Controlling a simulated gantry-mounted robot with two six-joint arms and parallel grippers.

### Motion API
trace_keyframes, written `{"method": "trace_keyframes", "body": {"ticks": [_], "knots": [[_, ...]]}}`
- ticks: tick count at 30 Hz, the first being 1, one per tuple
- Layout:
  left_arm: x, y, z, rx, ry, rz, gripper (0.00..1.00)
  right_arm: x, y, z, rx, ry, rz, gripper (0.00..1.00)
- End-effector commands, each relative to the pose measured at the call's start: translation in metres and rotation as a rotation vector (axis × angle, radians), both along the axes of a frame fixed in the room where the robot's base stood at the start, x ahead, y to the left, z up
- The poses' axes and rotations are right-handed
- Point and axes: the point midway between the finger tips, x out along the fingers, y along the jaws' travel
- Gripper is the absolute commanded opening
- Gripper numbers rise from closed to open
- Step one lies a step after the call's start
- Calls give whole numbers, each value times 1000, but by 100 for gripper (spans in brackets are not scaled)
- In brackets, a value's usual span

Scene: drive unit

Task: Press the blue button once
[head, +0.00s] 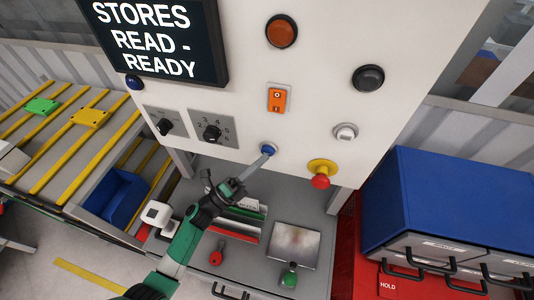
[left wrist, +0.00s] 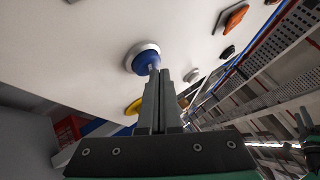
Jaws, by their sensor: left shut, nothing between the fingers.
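The blue button (head: 268,149) sits low on the white panel (head: 310,105), in a pale round collar. It also shows in the left wrist view (left wrist: 142,59) as a blue dome in a white ring. My left gripper (head: 266,154) is shut and empty, and its fingertips are at the lower part of the button. In the left wrist view the fingertips (left wrist: 154,72) overlap the button's lower right edge and look to be touching it or very close. How far the button is pushed in cannot be told.
Near the button are an orange rocker switch (head: 277,98), a white button (head: 346,132), a red knob on a yellow base (head: 321,176) and a rotary selector (head: 212,133). A screen (head: 155,40) reads "STORES READ - READY". A blue cabinet (head: 460,200) stands at the right.

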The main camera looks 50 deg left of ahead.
Motion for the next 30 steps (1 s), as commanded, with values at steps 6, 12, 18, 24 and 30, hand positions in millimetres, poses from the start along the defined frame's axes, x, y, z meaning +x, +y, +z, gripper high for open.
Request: {"method": "trace_keyframes", "body": {"ticks": [6, 12, 18, 24, 30], "knots": [[2, 2, 0, 1, 0, 0, 0, 0, 0, -2, 0, 0, 0, 50], [5, 3, 0, 1, 0, 0, 0, 0, 0, -3, 0, 0, 0, 50], [4, 3, 0, 1, 1, 1, 0, 0, 0, -3, 0, 0, 0, 50], [-5, -3, 1, -1, 1, 0, 0, 0, 0, 2, 0, 0, 0, 50], [-11, -7, 1, 0, 0, 0, 0, 0, 0, 3, 0, 0, 0, 50]]}}
